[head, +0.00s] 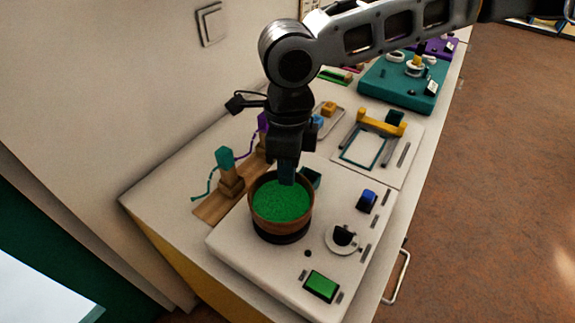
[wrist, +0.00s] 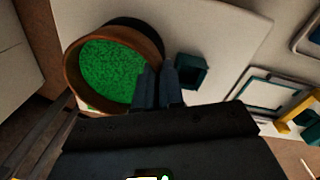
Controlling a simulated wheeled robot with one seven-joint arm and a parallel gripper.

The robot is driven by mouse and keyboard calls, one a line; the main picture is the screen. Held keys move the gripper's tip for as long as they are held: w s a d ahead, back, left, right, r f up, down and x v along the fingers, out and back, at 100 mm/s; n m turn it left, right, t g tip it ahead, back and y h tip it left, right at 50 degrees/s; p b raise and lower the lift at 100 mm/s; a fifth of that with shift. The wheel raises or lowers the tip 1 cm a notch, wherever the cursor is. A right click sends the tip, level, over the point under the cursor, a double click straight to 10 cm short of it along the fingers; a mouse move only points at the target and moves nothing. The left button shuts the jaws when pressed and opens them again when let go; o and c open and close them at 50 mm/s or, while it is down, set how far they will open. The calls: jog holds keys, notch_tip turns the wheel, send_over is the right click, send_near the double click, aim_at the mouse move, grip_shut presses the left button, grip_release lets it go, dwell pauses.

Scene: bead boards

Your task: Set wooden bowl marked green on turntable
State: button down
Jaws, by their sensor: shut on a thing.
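The wooden bowl (head: 256,219) has a brown wall and a green inside. In the head view it is over the black round turntable (head: 282,238) on the white board. In the wrist view the bowl (wrist: 72,92) is at the upper left, with the dark turntable edge (wrist: 140,23) showing behind it. My gripper (head: 288,180) points down at the bowl's far rim. In the wrist view my gripper (wrist: 160,75) has its fingers close together at the bowl's right rim, shut on its wall. I cannot tell whether the bowl's base touches the turntable.
The white board (head: 225,246) also carries a round dial (head: 343,238), a blue switch (head: 367,200), a green screen (head: 321,286) and a small teal box (head: 311,178). Wooden blocks with cords (head: 230,180) stand to the left. Behind are a yellow-handled frame (head: 381,123) and a teal board (head: 385,85).

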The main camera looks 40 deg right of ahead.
jog(key=shift+f, duration=0.55)
dwell(0.9)
jog(key=c, duration=1.2)
grip_release()
jog(key=shift+o, duration=0.2)
jog(key=shift+r, duration=0.1)
notch_tip(320, 180, up, 7)
jog(key=p, duration=0.6)
jog(key=shift+p, duration=0.3)
